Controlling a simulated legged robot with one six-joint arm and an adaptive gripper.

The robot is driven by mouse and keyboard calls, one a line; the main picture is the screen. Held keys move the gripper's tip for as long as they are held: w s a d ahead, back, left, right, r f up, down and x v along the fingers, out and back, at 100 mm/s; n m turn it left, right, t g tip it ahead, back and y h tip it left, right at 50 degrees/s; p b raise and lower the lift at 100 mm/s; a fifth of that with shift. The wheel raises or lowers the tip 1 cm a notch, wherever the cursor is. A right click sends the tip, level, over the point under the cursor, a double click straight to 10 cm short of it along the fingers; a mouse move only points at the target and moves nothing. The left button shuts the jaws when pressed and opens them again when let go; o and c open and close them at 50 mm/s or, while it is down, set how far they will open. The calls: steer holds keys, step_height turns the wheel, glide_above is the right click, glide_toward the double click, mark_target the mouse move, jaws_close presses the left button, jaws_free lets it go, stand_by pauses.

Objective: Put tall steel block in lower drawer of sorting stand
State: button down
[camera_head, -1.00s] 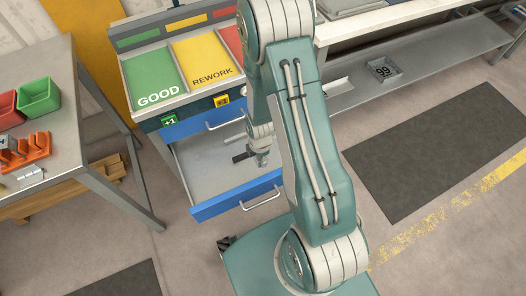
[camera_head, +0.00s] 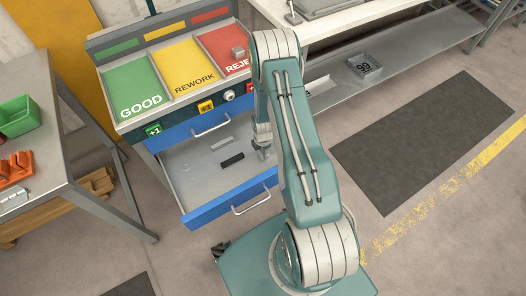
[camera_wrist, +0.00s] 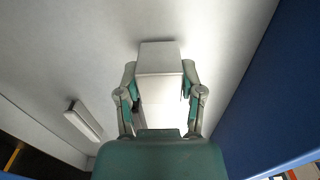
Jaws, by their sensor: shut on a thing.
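My gripper (camera_wrist: 160,72) is shut on the tall steel block (camera_wrist: 159,56), a pale grey block between its two fingers in the wrist view. In the head view my gripper (camera_head: 264,152) is inside the open lower drawer (camera_head: 203,181), toward its right side. The drawer has a pale floor and a blue front with a handle. The block's lower end looks close to the drawer floor, but I cannot tell whether it touches. My arm hides the drawer's right part in the head view.
A dark bar (camera_head: 232,160) and a light grey bar (camera_head: 221,143) lie in the lower drawer. The upper drawer (camera_head: 203,127) above is shut. A small grey cube (camera_head: 238,52) sits on the red tray. A workbench (camera_head: 70,150) stands at left.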

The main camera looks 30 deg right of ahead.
steer(key=shift+d+f, duration=0.2)
steer(key=shift+c, duration=1.1)
jaws_free()
steer(key=shift+a, duration=0.1)
